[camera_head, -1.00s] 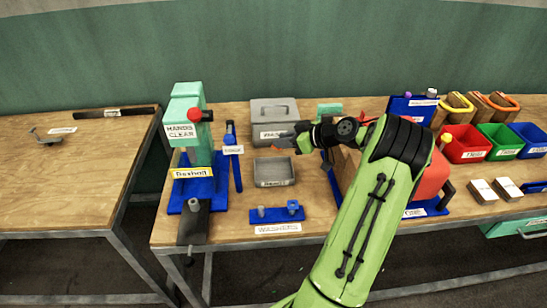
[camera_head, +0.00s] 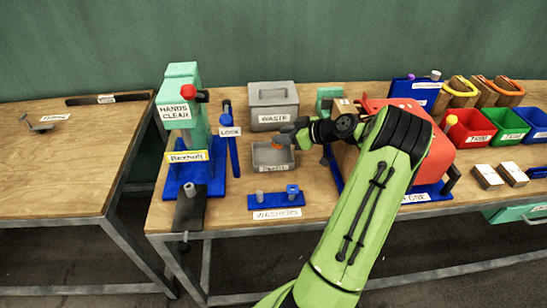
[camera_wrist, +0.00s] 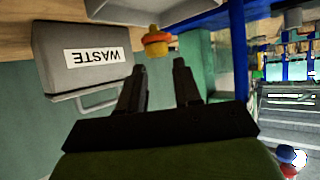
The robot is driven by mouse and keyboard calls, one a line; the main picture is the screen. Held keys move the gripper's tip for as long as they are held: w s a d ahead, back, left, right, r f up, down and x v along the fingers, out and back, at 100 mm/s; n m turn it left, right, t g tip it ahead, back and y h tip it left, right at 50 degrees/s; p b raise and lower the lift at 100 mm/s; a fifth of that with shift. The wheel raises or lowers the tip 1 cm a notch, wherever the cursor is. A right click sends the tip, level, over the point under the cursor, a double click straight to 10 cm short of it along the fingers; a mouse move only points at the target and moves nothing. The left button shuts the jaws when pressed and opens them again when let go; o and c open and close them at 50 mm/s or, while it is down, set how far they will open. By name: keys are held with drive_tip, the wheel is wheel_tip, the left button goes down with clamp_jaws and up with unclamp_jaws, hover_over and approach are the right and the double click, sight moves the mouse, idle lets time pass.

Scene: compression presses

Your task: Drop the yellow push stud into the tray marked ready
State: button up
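The yellow push stud (camera_wrist: 156,48), with an orange ring round it, is just beyond the fingertips in the wrist view, and its orange part shows over the tray in the head view (camera_head: 277,146). My gripper (camera_wrist: 161,68) is open, its fingers spread apart with a gap between them; the stud looks clear of the tips. In the head view my gripper (camera_head: 284,139) is above a small grey open tray (camera_head: 273,168) whose label is too small to read. The tray's pale wall also shows at the top of the wrist view (camera_wrist: 150,10).
A lidded grey bin marked waste (camera_head: 273,103) stands behind the tray. A blue washers stand (camera_head: 276,201) lies in front. A green press marked hands clear (camera_head: 182,110) and a blue lock post (camera_head: 232,155) are to the left; a red machine (camera_head: 425,150) is to the right.

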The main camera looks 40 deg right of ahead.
drive_tip(key=o, duration=0.3)
drive_tip(key=shift+o, duration=0.2)
wheel_tip(320, 180, up, 10)
drive_tip(key=p, duration=0.2)
idle(0.4)
